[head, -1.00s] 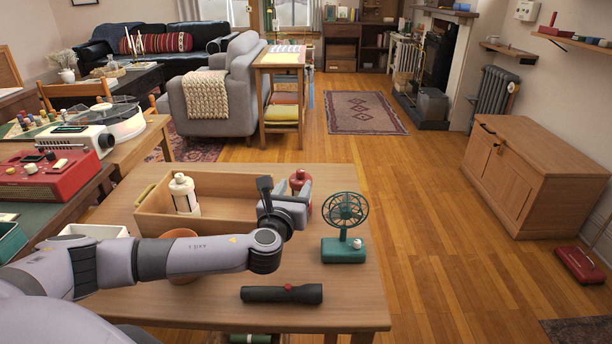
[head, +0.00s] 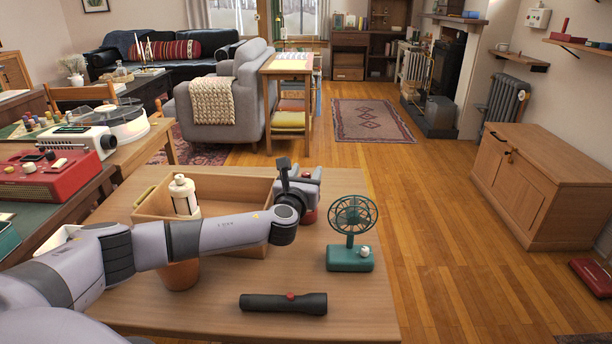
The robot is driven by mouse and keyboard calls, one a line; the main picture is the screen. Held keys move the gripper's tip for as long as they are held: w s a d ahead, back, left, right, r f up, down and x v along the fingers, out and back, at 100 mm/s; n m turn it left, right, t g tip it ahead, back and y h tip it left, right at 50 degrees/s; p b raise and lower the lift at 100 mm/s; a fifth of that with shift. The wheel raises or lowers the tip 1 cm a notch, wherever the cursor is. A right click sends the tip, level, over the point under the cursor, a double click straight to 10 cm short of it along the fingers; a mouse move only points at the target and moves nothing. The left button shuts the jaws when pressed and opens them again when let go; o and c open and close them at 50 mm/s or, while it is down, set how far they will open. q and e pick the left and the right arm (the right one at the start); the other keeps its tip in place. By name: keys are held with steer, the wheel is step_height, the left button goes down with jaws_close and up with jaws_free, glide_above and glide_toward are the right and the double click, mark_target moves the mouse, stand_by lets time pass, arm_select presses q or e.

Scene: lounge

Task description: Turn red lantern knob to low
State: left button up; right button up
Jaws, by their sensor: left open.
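The red lantern (head: 309,215) stands on the wooden table, right of the open wooden box. Only a small red part of its base shows; my left gripper hides the rest, and its knob cannot be seen. My left gripper (head: 308,182) is open and right at the lantern, in front of its upper part. Whether the fingers touch it cannot be told. My right gripper is not in view.
A white lantern (head: 184,196) stands in the wooden box (head: 235,185). A green fan (head: 351,258) stands right of my gripper. A black flashlight (head: 283,303) lies near the table's front. A terracotta pot (head: 178,275) sits under my left arm.

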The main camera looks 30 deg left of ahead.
arm_select(q)
steer(key=shift+w, duration=0.1)
jaws_close()
steer(key=shift+a+f+m+t+h+b, duration=0.15)
steer(key=shift+m+t+h+b, duration=0.2)
steer(key=shift+m+h, duration=0.9)
steer(key=m+h+b, duration=0.1)
steer(key=h, duration=0.2)
steer(key=shift+b, duration=0.35)
steer(key=shift+m+h+b, duration=0.3)
steer(key=shift+m+h, duration=0.25)
steer(key=shift+h, duration=0.3)
jaws_free()
steer(key=shift+r, duration=0.25)
